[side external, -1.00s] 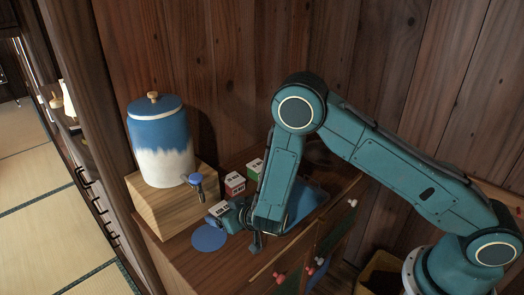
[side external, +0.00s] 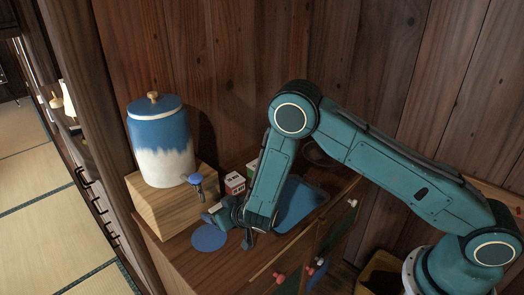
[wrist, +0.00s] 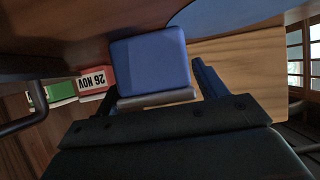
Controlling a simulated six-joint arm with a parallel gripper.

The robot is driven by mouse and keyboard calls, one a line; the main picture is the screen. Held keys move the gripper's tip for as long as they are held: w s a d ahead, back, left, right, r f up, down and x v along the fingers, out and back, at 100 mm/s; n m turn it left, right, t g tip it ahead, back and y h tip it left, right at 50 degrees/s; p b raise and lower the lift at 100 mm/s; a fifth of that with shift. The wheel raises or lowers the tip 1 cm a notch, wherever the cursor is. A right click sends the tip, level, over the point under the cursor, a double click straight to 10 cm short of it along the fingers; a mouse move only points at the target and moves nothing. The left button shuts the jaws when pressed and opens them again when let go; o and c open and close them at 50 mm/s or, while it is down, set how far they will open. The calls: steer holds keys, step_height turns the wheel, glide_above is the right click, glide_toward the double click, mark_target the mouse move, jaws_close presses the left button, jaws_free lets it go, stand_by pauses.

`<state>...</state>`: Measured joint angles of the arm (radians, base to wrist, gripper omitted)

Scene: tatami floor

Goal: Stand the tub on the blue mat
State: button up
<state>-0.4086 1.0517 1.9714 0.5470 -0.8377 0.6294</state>
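A small blue tub with a pale label (side external: 214,207) stands at the front of the wooden cabinet top, largely covered by my gripper in the side view. My gripper (side external: 236,220) is low behind it. In the wrist view, the blue tub (wrist: 150,66) sits between the two fingers of my gripper (wrist: 160,88). The fingers look apart, one on each side; any contact is hard to judge. The round blue mat (side external: 208,238) lies flat just in front of the tub, bare; its edge shows in the wrist view (wrist: 220,14).
A red tub (side external: 235,183) and a green tub (side external: 252,165) stand behind. A blue-and-white dispenser (side external: 160,145) with a tap stands on a wooden block (side external: 165,203) at the left. A blue tray (side external: 302,204) lies to the right of my gripper.

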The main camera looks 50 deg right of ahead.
mark_target(219, 206)
steer(key=c, duration=1)
steer(key=shift+r, duration=0.15)
step_height(219, 206, up, 20)
steer(key=shift+f, duration=0.1)
stand_by(0.6)
